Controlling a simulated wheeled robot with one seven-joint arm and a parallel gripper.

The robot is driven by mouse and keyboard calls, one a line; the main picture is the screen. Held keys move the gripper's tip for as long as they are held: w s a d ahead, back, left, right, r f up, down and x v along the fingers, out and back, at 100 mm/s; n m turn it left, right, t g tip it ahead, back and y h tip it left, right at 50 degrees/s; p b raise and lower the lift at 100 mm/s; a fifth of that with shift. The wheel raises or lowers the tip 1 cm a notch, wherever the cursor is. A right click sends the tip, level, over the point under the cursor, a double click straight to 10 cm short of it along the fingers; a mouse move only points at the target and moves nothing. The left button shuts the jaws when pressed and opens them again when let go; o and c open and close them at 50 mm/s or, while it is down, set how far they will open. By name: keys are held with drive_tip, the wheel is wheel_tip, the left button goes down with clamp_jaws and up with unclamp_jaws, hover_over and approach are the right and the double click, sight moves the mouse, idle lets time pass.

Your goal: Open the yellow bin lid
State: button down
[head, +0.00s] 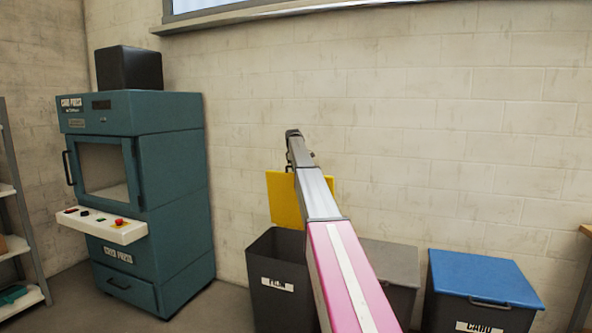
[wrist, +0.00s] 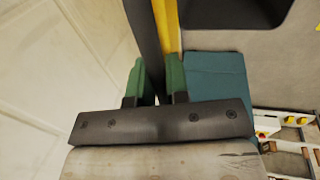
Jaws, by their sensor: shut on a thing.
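The yellow lid (head: 284,203) stands raised, roughly upright, at the back of its dark grey bin (head: 264,304) in the head view. The bin's mouth is open and its inside looks dark. In the wrist view my gripper's green fingertips (wrist: 156,82) are shut on a dark bar (wrist: 144,35), which looks like the lid's handle. The yellow lid's edge (wrist: 167,25) runs just right of that bar. In the head view my arm covers part of the lid and bin, and the grip itself is hard to make out.
A grey-lidded bin (head: 393,262) and a blue-lidded bin (head: 484,276) stand to the right, both closed. A teal press cabinet (head: 178,180) stands to the left, with a shelf (head: 18,250) beyond it. A block wall (head: 440,130) is close behind the bins.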

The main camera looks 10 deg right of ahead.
drive_tip(key=c, duration=1.1)
unclamp_jaws()
drive_tip(key=shift+r, duration=0.1)
drive_tip(key=v, duration=1)
drive_tip(key=shift+s+r, duration=0.2)
drive_tip(key=shift+r, duration=0.1)
